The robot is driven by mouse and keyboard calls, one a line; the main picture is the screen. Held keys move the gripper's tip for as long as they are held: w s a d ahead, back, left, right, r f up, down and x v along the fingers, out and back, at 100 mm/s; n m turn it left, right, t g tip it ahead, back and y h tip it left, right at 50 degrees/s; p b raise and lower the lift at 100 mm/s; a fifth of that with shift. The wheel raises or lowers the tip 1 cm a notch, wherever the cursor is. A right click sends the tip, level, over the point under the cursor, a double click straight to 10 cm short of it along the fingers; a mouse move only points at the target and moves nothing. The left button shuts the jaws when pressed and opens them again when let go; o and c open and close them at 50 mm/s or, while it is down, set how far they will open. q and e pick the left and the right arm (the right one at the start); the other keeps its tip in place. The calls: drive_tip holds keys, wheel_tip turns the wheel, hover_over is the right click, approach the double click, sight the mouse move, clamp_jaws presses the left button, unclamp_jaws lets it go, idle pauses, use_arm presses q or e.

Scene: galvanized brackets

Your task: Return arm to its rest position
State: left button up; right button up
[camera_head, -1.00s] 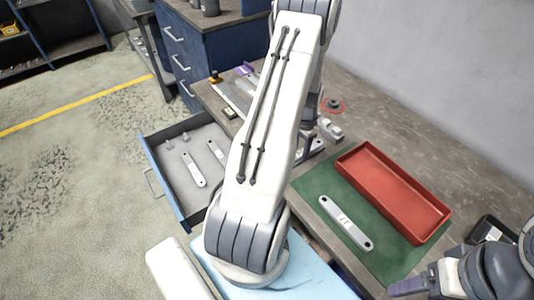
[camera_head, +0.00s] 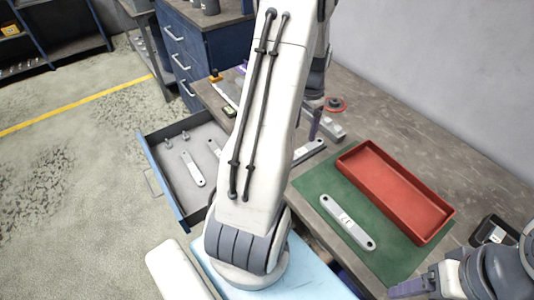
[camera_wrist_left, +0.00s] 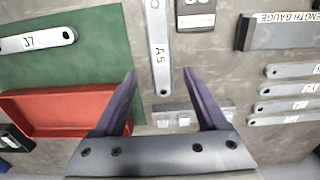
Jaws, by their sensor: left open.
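My left arm rises through the middle of the head view, and its gripper (camera_head: 315,122) shows partly behind it above the table. In the left wrist view the left gripper (camera_wrist_left: 160,74) has its two purple fingers spread apart with nothing held. A grey bracket marked A5 (camera_wrist_left: 161,60) lies below on the table, seen between the fingers. It also shows partly in the head view (camera_head: 311,150). My right gripper (camera_head: 412,287) is at the lower right of the head view; its finger opening is not clear.
A marked bracket (camera_head: 347,221) lies on a green mat (camera_head: 318,182) beside an empty red tray (camera_head: 395,192). An open drawer (camera_head: 161,178) holds brackets. Several brackets (camera_wrist_left: 290,88) and a length gauge (camera_wrist_left: 280,33) lie right in the wrist view.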

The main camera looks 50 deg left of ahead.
use_arm(q)
drive_tip(key=shift+r, duration=0.45)
drive_tip(key=s+d+r+m, duration=0.15)
drive_tip(key=d+r, duration=0.25)
drive_tip(key=d, duration=0.7)
drive_tip(key=s+d+r+m, duration=0.1)
drive_tip(key=s+d+r, duration=0.15)
drive_tip(key=d, duration=0.85)
drive_tip(key=s+d+r+m, duration=0.1)
drive_tip(key=s+d+m, duration=0.1)
drive_tip(key=s+d, duration=0.4)
drive_tip(key=s+d+r+m+h, duration=0.1)
drive_tip(key=s+d+r, duration=0.1)
drive_tip(key=s+d, duration=0.4)
drive_tip(key=s, duration=0.5)
drive_tip(key=shift+r+m, duration=0.15)
drive_tip(key=shift+m, duration=0.2)
